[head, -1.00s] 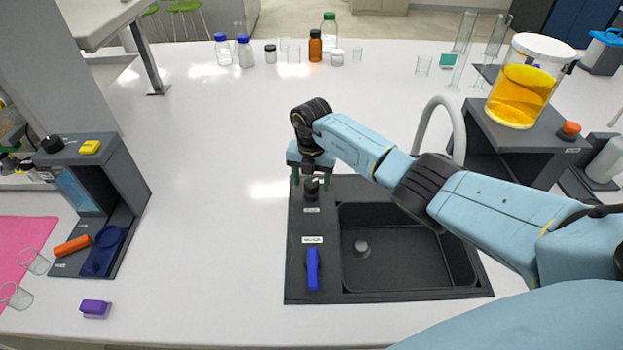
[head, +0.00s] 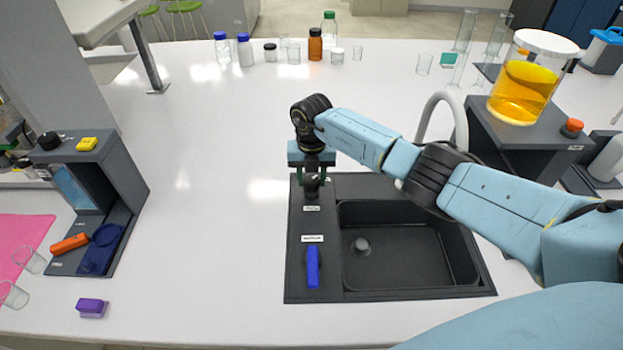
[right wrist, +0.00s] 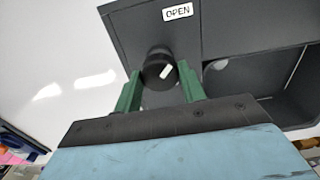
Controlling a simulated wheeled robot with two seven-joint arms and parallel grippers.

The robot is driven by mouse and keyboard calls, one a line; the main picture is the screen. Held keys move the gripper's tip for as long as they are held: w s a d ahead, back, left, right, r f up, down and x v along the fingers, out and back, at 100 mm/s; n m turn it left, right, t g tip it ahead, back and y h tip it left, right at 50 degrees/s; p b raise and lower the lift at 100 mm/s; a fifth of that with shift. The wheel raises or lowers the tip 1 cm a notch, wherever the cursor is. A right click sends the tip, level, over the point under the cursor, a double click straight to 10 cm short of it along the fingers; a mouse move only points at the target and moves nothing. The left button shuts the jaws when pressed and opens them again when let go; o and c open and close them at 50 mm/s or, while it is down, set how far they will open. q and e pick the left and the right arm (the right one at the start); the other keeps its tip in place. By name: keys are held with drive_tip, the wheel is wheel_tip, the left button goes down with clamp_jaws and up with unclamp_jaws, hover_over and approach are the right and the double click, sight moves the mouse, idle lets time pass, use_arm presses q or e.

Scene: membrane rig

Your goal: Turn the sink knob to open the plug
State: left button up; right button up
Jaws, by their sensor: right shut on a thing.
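The sink knob (head: 312,187) is black and round and stands on the dark rim left of the basin. In the right wrist view the knob (right wrist: 157,66) shows a white mark on its top, pointing up and right. My right gripper (head: 312,178) is above it with green fingers, one on each side, shut on the knob. The fingers also show in the right wrist view (right wrist: 160,80). The plug (head: 362,246) is a small grey disc on the basin floor; whether it is open is hard to tell. My left gripper is out of view.
A white label reading OPEN (right wrist: 178,11) is near the knob. A blue lever (head: 312,267) sits on the rim in front. The grey faucet (head: 446,97) curves behind my right arm. A jar of yellow liquid (head: 523,92) stands right on a dark stand.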

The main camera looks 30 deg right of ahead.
sight(312, 180)
drive_tip(key=o, duration=1)
drive_tip(key=shift+r, duration=0.1)
wheel_tip(312, 180, up, 13)
drive_tip(key=shift+r+b, duration=0.1)
drive_tip(key=shift+b, duration=0.2)
